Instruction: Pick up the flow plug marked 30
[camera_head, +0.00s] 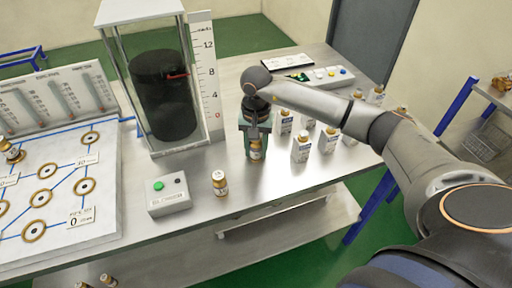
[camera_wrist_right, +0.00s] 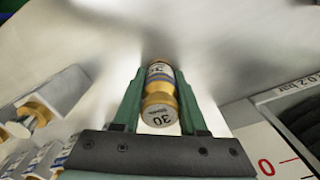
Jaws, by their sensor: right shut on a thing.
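The flow plug marked 30 (camera_wrist_right: 160,105) is a brass and white cylinder, and its end with the number faces the right wrist camera. My right gripper (camera_wrist_right: 160,88) has its green fingers shut on the plug, one on each side. In the head view the plug (camera_head: 257,150) shows at the lower end of my right gripper (camera_head: 256,143), over the middle of the metal table. I cannot tell whether its base touches the table. My left gripper is not in view.
Another brass plug (camera_head: 219,183) stands near the front edge, beside a control box (camera_head: 169,195) with a green button. A glass case (camera_head: 155,90) with a black cylinder and scale stands behind left. A pipe board (camera_head: 60,190) lies left.

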